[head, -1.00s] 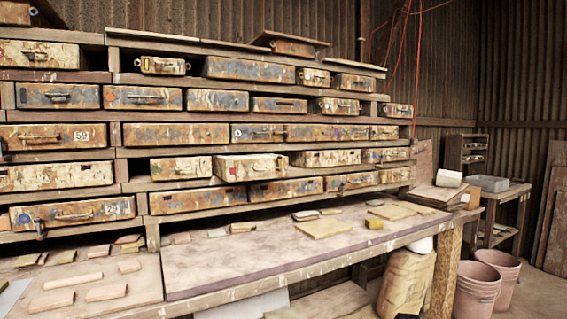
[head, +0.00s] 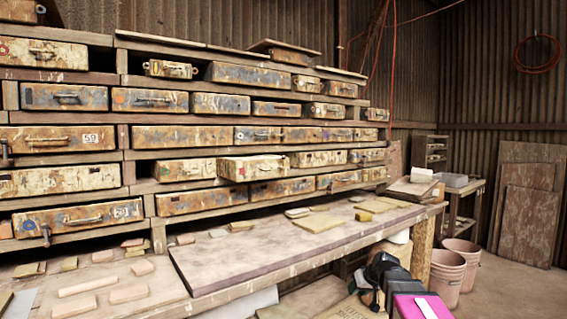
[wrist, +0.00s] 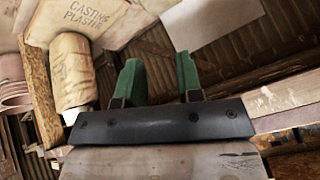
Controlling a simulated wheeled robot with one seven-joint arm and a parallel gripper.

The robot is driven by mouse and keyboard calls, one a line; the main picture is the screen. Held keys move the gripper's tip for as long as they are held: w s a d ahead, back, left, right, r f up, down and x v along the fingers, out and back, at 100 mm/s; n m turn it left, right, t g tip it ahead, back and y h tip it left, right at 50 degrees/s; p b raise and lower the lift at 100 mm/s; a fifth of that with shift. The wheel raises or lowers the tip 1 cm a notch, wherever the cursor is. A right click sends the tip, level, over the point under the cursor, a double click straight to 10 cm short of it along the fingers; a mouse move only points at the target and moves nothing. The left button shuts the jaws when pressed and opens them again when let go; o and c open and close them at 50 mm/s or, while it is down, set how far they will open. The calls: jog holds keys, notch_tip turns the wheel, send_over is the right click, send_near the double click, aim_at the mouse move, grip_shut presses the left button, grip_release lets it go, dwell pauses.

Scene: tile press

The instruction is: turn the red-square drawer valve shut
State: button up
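Painted, scuffed drawers fill the wooden rack in the head view. One pale drawer (head: 253,167) in the middle sticks out and seems to carry a small reddish mark. Another pale drawer (head: 42,53) at upper left has a faint red mark near its left end. Both marks are too small to tell as a red square. Dark handle-like parts hang at a left drawer (head: 5,152) and a lower-left drawer (head: 46,235); I cannot tell if either is a valve. My gripper (wrist: 158,70) shows two green fingers apart in the wrist view, with nothing between them.
A workbench (head: 290,246) with several tiles runs below the drawers. Pink buckets (head: 447,270) stand on the floor at right, near a side table (head: 466,190). A casting plaster bag (wrist: 85,22) shows in the wrist view. Floor at far right is clear.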

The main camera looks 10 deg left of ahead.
jog(key=w+a+r+n+y, duration=0.1)
jog(key=a+r, duration=0.1)
jog(key=r, duration=0.2)
jog(key=w+a+r+t+y, duration=0.1)
jog(key=w+a+r, duration=0.1)
jog(key=r, duration=0.3)
jog(key=w+a+r+n+t+y, duration=0.1)
jog(key=a+r, duration=0.3)
jog(key=r, duration=0.1)
jog(key=shift+w+n, duration=0.3)
jog(key=n+t+y, duration=0.2)
jog(key=n+y, duration=0.3)
jog(key=y, duration=0.2)
send_near(284, 160)
jog(key=x, duration=1)
jog(key=shift+w+a+f, duration=0.15)
jog(key=shift+w+f, duration=0.05)
jog(key=shift+w, duration=0.05)
grip_shut()
